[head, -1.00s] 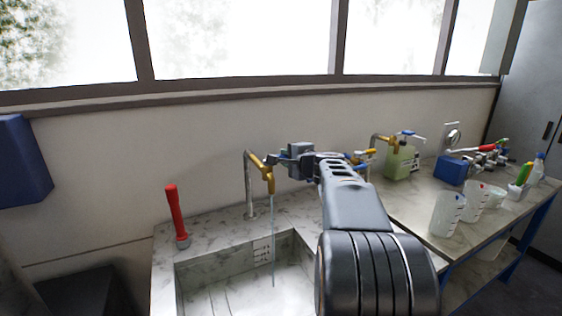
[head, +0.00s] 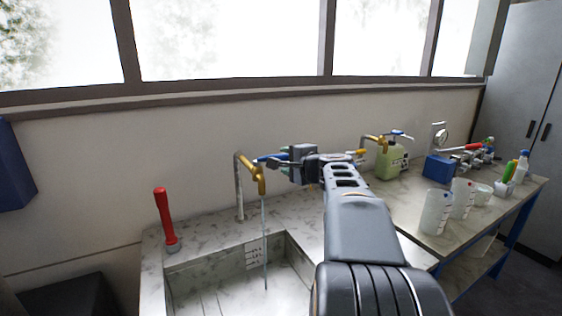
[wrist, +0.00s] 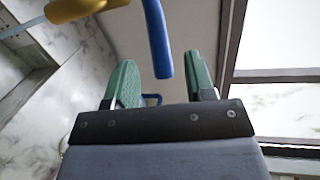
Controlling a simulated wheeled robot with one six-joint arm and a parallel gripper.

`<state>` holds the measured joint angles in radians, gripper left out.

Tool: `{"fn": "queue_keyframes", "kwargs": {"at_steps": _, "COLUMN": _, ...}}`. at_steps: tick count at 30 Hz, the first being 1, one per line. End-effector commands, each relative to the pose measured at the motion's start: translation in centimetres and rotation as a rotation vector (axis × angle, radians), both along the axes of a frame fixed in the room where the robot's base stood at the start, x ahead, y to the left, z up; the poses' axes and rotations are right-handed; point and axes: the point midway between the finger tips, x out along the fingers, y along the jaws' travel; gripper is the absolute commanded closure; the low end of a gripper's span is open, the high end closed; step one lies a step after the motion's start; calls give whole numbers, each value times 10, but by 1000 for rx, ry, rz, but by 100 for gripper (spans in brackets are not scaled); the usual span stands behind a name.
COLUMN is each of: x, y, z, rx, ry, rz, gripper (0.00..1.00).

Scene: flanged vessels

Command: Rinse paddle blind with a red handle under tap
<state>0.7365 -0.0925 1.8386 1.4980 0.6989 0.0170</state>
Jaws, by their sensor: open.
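The paddle blind with a red handle (head: 165,218) stands upright on the counter left of the sink, red grip up and grey end down. The brass tap (head: 258,172) is above the sink, with a thin water stream (head: 265,235) falling from its spout. Its blue lever (head: 269,158) points right toward my gripper (head: 279,160). In the wrist view, the blue lever (wrist: 157,45) reaches down between the green fingers of my gripper (wrist: 160,62), with space visible on both sides. My gripper is open and holds nothing.
The marble sink (head: 212,268) lies below the tap. To the right are a second brass tap (head: 371,141), a pale green canister (head: 390,162), a blue box (head: 438,168) and white beakers (head: 436,212) on a side bench. A wall with windows is behind.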

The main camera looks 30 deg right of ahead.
Motion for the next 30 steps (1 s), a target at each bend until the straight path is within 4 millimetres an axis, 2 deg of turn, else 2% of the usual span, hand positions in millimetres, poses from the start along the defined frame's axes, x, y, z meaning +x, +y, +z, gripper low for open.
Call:
{"fn": "queue_keyframes", "kwargs": {"at_steps": 1, "x": -12, "y": 0, "z": 1, "rx": -3, "ry": -3, "rz": -4, "gripper": 50}}
{"fn": "queue_keyframes", "kwargs": {"at_steps": 6, "x": -44, "y": 0, "z": 7, "rx": -2, "ry": -2, "rz": -4, "gripper": 50}}
{"fn": "queue_keyframes", "kwargs": {"at_steps": 12, "x": -70, "y": 1, "z": 12, "rx": 0, "ry": -1, "rz": -2, "gripper": 50}}
{"fn": "queue_keyframes", "kwargs": {"at_steps": 18, "x": -82, "y": 2, "z": 14, "rx": 0, "ry": 1, "rz": 0, "gripper": 50}}
{"fn": "queue_keyframes", "kwargs": {"at_steps": 30, "x": -84, "y": 2, "z": 15, "rx": 1, "ry": 1, "rz": 1, "gripper": 50}}
